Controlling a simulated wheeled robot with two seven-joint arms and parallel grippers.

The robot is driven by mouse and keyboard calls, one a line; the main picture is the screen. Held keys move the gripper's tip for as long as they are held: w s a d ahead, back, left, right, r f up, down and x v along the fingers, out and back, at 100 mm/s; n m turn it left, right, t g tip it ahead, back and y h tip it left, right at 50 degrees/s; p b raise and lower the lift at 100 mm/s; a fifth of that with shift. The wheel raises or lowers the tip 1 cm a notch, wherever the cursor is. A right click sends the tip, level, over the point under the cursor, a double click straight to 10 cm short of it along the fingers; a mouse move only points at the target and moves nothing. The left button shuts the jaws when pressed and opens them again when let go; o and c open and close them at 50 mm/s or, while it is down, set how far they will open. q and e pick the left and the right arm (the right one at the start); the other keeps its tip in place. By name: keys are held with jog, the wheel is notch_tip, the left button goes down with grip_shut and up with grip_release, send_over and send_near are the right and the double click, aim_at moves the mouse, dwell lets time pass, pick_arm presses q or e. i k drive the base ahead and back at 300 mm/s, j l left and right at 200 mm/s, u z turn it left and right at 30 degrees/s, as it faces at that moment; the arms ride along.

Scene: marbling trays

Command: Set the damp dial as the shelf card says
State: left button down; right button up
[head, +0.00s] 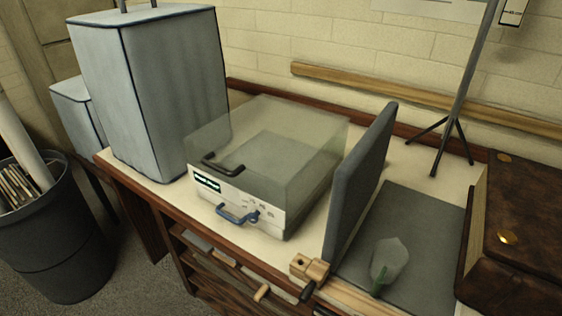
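A box with a clear cover (275,125) stands on the table. Its white front panel (222,188) has a dark display (207,181) with greenish lettering too small to read. Small dark controls (256,204) sit at the panel's right; I cannot tell which is the damp dial or how it is set. A black handle (224,167) is on the cover's front and a blue handle (237,213) is below the panel. I cannot make out a shelf card for certain. Neither of my grippers is in view.
A tall grey-blue covered box (150,95) stands left of the clear-covered box. A grey upright panel (362,180) stands to its right, near a wooden clamp (309,270). Further right are a grey mat (425,215), a pale object (389,260), a brown case (515,235) and a tripod (455,120).

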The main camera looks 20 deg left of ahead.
aim_at(252, 217)
jog(key=k+j, duration=0.15)
jog(key=j, duration=0.25)
jog(key=k+j, duration=0.1)
jog(key=j, duration=0.3)
jog(key=k+j, duration=0.15)
jog(key=j, duration=0.25)
jog(key=k+j, duration=0.1)
jog(key=j, duration=0.3)
jog(key=k+j, duration=0.15)
jog(key=j, duration=0.2)
jog(key=j+z, duration=0.05)
